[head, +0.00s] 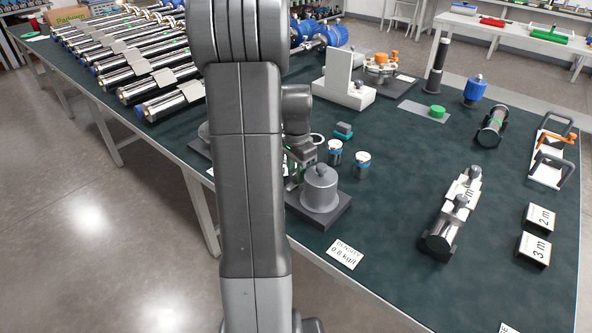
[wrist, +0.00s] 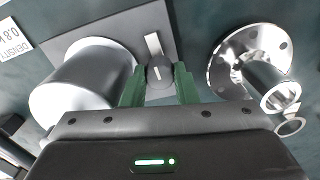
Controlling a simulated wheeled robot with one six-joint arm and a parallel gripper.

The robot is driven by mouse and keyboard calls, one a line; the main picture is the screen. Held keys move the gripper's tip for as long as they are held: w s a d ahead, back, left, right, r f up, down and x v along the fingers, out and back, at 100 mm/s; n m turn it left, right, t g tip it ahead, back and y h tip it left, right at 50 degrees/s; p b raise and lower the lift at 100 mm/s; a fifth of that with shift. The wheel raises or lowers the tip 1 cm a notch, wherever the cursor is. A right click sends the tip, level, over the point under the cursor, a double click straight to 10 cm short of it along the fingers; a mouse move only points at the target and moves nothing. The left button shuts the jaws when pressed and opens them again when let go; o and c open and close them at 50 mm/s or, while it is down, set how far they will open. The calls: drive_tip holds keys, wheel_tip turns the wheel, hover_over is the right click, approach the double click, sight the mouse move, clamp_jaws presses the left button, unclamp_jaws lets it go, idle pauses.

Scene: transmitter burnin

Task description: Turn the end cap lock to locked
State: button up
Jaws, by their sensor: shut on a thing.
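The end cap lock appears to be a small dark knob (wrist: 159,74) with a short white line, beside a grey cylinder (wrist: 88,82) in the wrist view. My gripper (wrist: 159,90) has its green fingers shut on this knob, one on each side. The knob's white line lies nearly upright in the picture, roughly toward a pale mark (wrist: 153,44) on the grey base plate (wrist: 128,30). In the head view, the grey cylinder (head: 319,190) stands on its dark plate (head: 330,214), and my gripper (head: 297,168) is behind it, partly hidden by my arm.
A density card (head: 344,254) lies at the table's front edge.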

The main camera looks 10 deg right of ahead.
drive_tip(key=n+p, duration=0.1)
drive_tip(key=n, duration=0.3)
drive_tip(key=shift+n, duration=0.3)
drive_tip(key=n+p, duration=0.1)
drive_tip(key=n, duration=0.3)
drive_tip(key=n+p, duration=0.1)
drive_tip(key=n, duration=0.4)
drive_tip(key=shift+n, duration=1.9)
drive_tip(key=o, duration=0.7)
wheel_tip(320, 180, up, 14)
drive_tip(key=shift+f+p, duration=0.1)
drive_tip(key=shift+p, duration=0.6)
